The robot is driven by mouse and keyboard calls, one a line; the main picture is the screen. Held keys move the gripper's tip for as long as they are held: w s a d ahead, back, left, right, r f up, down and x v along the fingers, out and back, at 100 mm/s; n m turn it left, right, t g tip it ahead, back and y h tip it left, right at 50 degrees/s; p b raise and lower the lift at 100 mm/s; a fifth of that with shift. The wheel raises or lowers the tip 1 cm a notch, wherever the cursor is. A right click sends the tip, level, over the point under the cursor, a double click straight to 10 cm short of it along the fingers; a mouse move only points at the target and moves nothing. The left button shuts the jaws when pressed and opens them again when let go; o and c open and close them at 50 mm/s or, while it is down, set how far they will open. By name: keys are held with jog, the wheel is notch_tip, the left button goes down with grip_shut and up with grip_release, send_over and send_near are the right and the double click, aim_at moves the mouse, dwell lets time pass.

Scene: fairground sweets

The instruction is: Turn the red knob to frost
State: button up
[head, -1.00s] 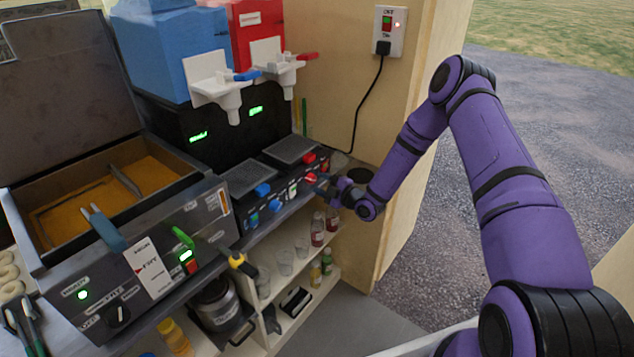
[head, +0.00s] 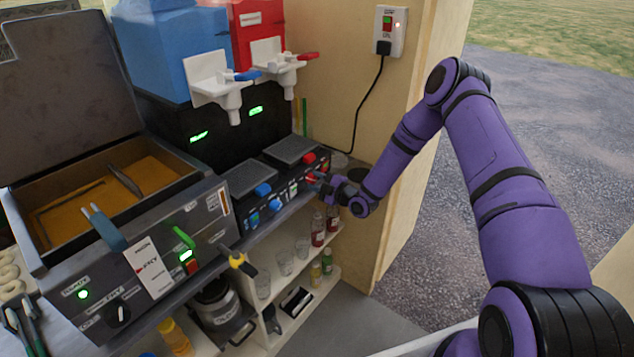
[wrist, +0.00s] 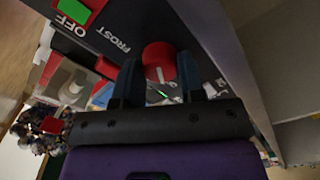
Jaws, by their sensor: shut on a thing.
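The red knob (wrist: 158,60) is on a dark panel in the wrist view, between the two fingers of my gripper (wrist: 158,82), which is shut on it. A pale line on the knob points down in that picture, toward my gripper. The white word FROST (wrist: 113,38) is printed to the left of the knob, and the line does not point at it. In the head view the knob (head: 311,177) shows at the right end of the dark machine's front, with my gripper (head: 322,183) against it, partly hiding it.
A green button (wrist: 74,12) by the word OFF is on the same panel. A blue knob (head: 274,204) sits further left on the machine front. Bottles and glasses (head: 284,262) stand on the shelf below. A wooden wall (head: 405,190) is close behind my arm.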

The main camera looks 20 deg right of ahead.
jog(key=m, duration=0.5)
jog(key=shift+m, duration=0.4)
jog(key=m, duration=1.2)
jog(key=shift+f+m, duration=0.1)
jog(key=shift+m, duration=0.3)
jog(key=m, duration=0.5)
jog(key=o, duration=0.6)
jog(key=shift+o, duration=0.2)
